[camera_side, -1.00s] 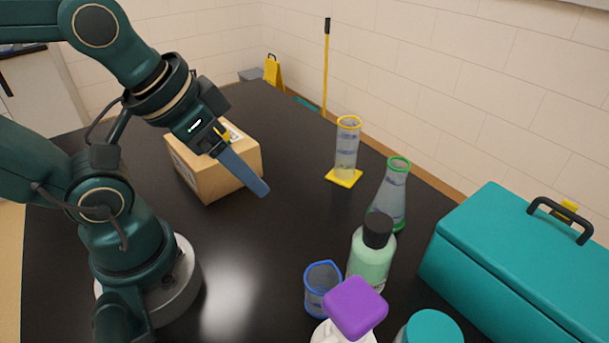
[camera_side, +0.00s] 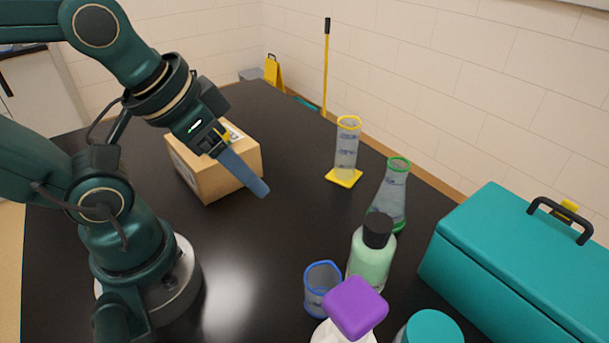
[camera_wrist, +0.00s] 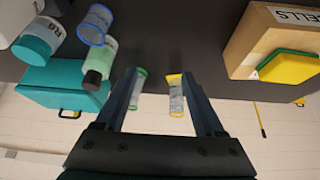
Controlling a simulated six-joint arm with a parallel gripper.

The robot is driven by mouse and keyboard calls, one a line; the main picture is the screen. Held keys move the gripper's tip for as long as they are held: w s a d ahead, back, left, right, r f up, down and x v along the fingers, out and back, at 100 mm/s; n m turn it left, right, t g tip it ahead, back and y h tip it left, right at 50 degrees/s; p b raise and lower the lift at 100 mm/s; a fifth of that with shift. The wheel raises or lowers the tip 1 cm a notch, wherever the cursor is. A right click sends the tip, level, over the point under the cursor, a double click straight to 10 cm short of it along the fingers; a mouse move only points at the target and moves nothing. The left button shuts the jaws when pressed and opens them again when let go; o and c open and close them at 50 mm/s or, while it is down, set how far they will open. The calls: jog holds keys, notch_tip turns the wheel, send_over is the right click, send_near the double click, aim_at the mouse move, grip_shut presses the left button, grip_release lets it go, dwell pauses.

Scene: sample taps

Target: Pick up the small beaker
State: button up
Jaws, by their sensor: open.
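The small beaker (camera_side: 316,289) is clear with a blue rim and stands upright on the black table near the front, left of the green bottle. It also shows in the wrist view (camera_wrist: 93,26) at the upper left, outside my fingers. My gripper (camera_side: 262,188) is in the air over the table, in front of the cardboard box and well away from the beaker. In the wrist view my gripper (camera_wrist: 165,78) is open, its two fingers apart with nothing held between them. The beaker's lower right side is partly hidden by the purple-topped container in the side view.
A green-rimmed flask (camera_side: 391,190), a yellow-rimmed cylinder (camera_side: 346,150) and a pale green bottle (camera_side: 372,262) stand right of centre. A purple-capped container (camera_side: 355,308) is close to the beaker. A teal case (camera_side: 530,250) and a cardboard box (camera_side: 205,178) flank the table. The middle is clear.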

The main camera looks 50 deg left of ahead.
jog(key=o, duration=0.3)
jog(key=shift+o, duration=0.2)
jog(key=shift+d, duration=0.1)
jog(key=n+g, duration=0.6)
send_over(323, 281)
jog(key=s+d, duration=0.1)
jog(key=d, duration=0.1)
notch_tip(323, 281, down, 8)
jog(key=shift+s+a+f, duration=0.1)
jog(key=shift+a+f, duration=0.05)
jog(key=shift+f, duration=1)
jog(key=shift+s+a+f, duration=0.1)
jog(key=shift+f, duration=1)
